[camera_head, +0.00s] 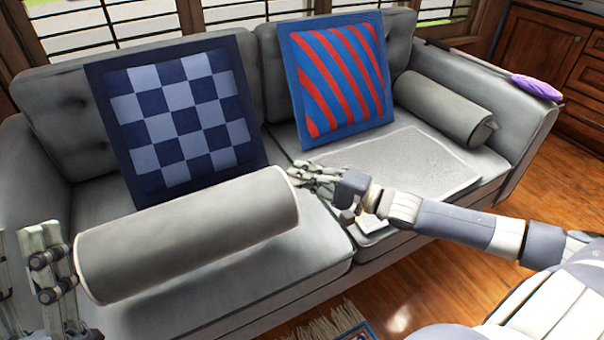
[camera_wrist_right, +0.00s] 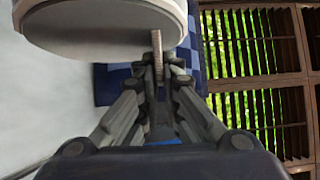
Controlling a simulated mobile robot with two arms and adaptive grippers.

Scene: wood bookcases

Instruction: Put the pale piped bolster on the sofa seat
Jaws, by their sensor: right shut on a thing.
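The pale piped bolster (camera_head: 185,238) is a light grey cylinder with piping around its ends. In the head view it lies lengthwise over the left part of the sofa seat (camera_head: 225,300); whether it touches the seat is unclear. My right gripper (camera_head: 300,176) is shut at its right end, and the bolster's round end (camera_wrist_right: 105,28) shows close by the right gripper (camera_wrist_right: 158,75) in the wrist view. My left gripper (camera_head: 45,268) is at the bolster's left end, partly cut off by the picture edge, its grip unclear.
A blue checkered cushion (camera_head: 178,112) and a red-and-blue striped cushion (camera_head: 340,75) lean on the backrest. A darker grey bolster (camera_head: 440,104) lies by the right armrest. A flat pale grey mat (camera_head: 425,158) covers the right seat. A purple duster (camera_head: 537,87) lies on that armrest.

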